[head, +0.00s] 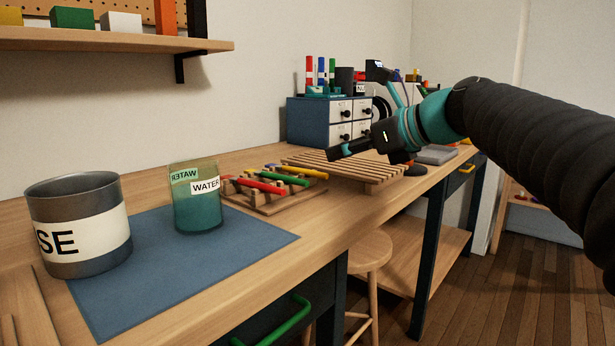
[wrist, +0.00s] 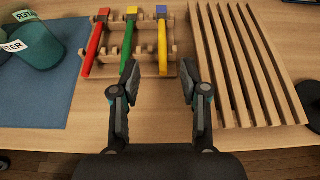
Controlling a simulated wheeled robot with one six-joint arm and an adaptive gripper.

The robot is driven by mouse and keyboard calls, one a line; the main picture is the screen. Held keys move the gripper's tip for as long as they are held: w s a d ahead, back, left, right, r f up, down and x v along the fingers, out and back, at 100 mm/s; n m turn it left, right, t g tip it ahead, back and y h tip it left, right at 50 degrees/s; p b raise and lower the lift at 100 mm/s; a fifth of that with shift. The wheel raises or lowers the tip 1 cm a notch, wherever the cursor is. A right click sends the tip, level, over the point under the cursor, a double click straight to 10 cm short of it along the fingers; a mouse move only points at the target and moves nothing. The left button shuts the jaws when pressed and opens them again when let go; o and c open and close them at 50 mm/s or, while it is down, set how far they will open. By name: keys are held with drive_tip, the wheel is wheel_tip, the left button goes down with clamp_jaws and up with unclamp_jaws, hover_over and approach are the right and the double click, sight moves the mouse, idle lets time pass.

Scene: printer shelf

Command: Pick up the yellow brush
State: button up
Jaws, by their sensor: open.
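The yellow brush (head: 308,172) lies on a small wooden rack (head: 262,206) on the bench, beside a green brush (head: 287,179) and a red brush (head: 262,186). In the wrist view the yellow brush (wrist: 162,42) is the rightmost of the three, lying lengthwise just beyond my gripper (wrist: 154,84). My gripper is open, with nothing between its fingers. In the head view my gripper (head: 338,151) shows above the slatted wooden stand.
The slatted wooden stand (wrist: 244,65) is close on the right of the rack. A water jar (head: 197,212) stands left on a blue mat (head: 200,270), with a grey pot (head: 75,195) beside it. A blue drawer unit (head: 310,122) stands behind.

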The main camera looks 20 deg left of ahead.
drive_tip(key=shift+w+a, duration=0.2)
drive_tip(key=shift+a, duration=0.25)
approach(293, 167)
drive_tip(key=x, duration=0.4)
drive_tip(key=shift+a+r+b, duration=0.15)
drive_tip(key=shift+r+b, duration=0.05)
drive_tip(key=shift+b, duration=0.15)
drive_tip(key=x, duration=0.4)
drive_tip(key=shift+w+f+b, duration=0.2)
drive_tip(key=shift+f+b, duration=0.05)
drive_tip(key=shift+b, duration=0.05)
drive_tip(key=shift+w+a+f, duration=0.15)
drive_tip(key=shift+a, duration=0.25)
clamp_jaws()
